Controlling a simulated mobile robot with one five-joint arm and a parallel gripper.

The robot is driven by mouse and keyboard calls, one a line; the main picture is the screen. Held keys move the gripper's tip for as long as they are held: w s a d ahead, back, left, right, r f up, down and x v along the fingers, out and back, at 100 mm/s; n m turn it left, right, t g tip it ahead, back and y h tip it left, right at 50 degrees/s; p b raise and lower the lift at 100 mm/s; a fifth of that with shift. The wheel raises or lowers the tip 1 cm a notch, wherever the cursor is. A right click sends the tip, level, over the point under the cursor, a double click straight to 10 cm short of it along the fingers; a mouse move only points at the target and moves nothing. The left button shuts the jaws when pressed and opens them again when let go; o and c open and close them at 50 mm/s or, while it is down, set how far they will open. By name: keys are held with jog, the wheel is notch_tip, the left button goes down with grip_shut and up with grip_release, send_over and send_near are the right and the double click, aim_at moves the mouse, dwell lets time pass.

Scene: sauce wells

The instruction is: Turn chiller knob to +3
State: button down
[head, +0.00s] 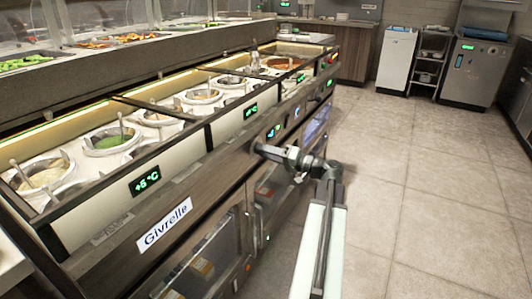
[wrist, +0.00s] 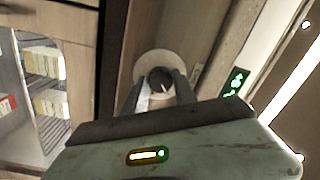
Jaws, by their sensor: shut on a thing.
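In the wrist view a dark round knob (wrist: 160,80) with a light mark sits on a pale round plate (wrist: 150,64) on the brown panel. My gripper (wrist: 159,88) has one finger on each side of the knob and is shut on it. In the head view my gripper (head: 262,150) reaches the counter's front panel from the right and hides the knob. A small lit display (head: 272,132) shows just above my gripper there; its reading is too small to be sure of. A green display (wrist: 235,82) appears right of the knob in the wrist view, tilted and hard to read.
The counter holds sauce wells (head: 110,142) with ladles. A larger display (head: 145,181) reads about +5 °C, above a Givrelle label (head: 164,224). Glass-fronted doors (head: 205,262) lie below the panel. The tiled floor (head: 420,200) at right is clear.

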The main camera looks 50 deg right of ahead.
jog(key=c, duration=1)
grip_release()
jog(key=v, duration=0.8)
jog(key=shift+w+f, duration=0.1)
